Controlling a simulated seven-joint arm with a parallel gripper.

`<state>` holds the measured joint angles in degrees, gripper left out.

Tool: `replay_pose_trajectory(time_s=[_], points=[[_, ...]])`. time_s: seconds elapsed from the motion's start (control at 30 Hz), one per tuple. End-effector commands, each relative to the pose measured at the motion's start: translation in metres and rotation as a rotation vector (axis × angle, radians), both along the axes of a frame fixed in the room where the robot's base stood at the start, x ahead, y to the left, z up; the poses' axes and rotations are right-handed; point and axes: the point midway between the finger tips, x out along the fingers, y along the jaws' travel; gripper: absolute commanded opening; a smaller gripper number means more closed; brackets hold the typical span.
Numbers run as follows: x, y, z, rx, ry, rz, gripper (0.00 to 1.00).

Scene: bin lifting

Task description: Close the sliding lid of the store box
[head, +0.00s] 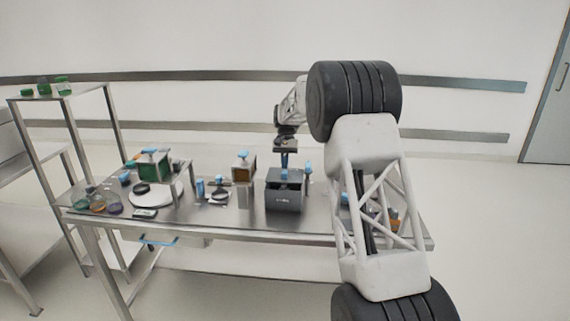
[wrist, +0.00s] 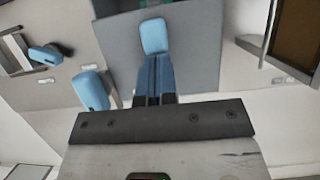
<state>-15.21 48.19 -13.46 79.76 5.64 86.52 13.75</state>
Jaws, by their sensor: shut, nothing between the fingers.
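The store box is a dark grey box (head: 284,199) near the front right of the steel table in the head view. Its grey top (wrist: 205,40) fills the upper middle of the wrist view. A blue handle (head: 284,174) stands on it and also shows in the wrist view (wrist: 155,36). My gripper (head: 284,166) points down directly over the box. Its two fingers (wrist: 155,72) are together and empty, close to the handle. I cannot tell whether they touch it. How far the lid is open is not clear.
A brown-fronted box with a blue knob (head: 243,166) stands left of the store box. A blue-topped item (head: 308,169) stands close on its right.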

Motion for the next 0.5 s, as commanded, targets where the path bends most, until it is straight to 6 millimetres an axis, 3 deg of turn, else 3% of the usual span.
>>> replay_pose_trajectory(time_s=[0.5], points=[[-0.034,-0.001,0.0,-0.002,0.002,-0.001,0.0]])
